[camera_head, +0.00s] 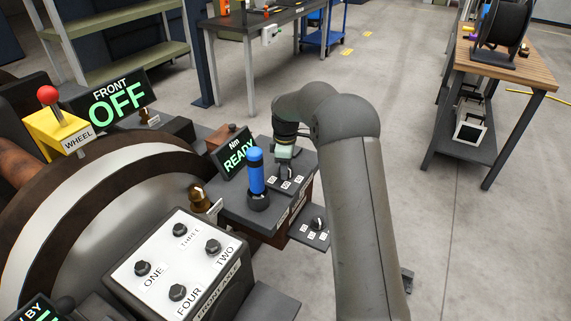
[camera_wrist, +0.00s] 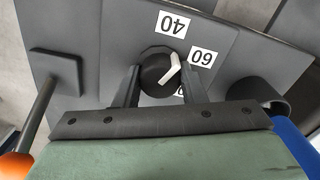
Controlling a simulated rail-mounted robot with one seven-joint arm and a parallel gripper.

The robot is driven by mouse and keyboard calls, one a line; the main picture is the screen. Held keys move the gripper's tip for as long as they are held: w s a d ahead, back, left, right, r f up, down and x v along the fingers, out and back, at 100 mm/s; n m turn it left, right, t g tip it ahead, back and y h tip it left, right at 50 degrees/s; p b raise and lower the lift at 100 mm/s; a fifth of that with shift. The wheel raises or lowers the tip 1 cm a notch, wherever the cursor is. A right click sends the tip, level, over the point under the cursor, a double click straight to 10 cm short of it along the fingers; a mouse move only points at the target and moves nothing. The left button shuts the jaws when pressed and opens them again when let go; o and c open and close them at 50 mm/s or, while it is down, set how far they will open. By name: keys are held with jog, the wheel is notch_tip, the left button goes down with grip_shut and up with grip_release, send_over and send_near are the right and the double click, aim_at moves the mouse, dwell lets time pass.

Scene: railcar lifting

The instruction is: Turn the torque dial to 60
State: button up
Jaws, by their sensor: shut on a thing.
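The torque dial (camera_wrist: 158,78) is a round black knob with a white pointer, in the middle of the wrist view. Its pointer is directed up and right, between the label 40 (camera_wrist: 172,23) and the label 60 (camera_wrist: 202,57). A third label below is mostly hidden by a finger. My gripper (camera_wrist: 160,86) has one finger on each side of the knob and is shut on it. In the head view my gripper (camera_head: 284,157) is over the labelled dial panel (camera_head: 266,192), hiding the knob. The Nm display (camera_head: 237,155) reads READY.
A blue-handled tool (camera_head: 256,172) stands upright close to my gripper's left. A lower shelf (camera_head: 304,236) carries another black knob (camera_head: 318,224). A box with several numbered bolts (camera_head: 178,260) is at front left. The FRONT display (camera_head: 110,103) reads OFF. Open floor lies right.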

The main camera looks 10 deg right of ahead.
jog(key=m+p, duration=0.1)
jog(key=m, duration=0.3)
jog(key=shift+r+m, duration=0.1)
jog(key=shift+m, duration=0.2)
jog(key=shift+m+p, duration=0.6)
jog(key=shift+m, duration=1.2)
jog(key=o, duration=1)
notch_tip(320, 180, up, 17)
jog(key=p, duration=0.1)
jog(key=shift+r, duration=0.15)
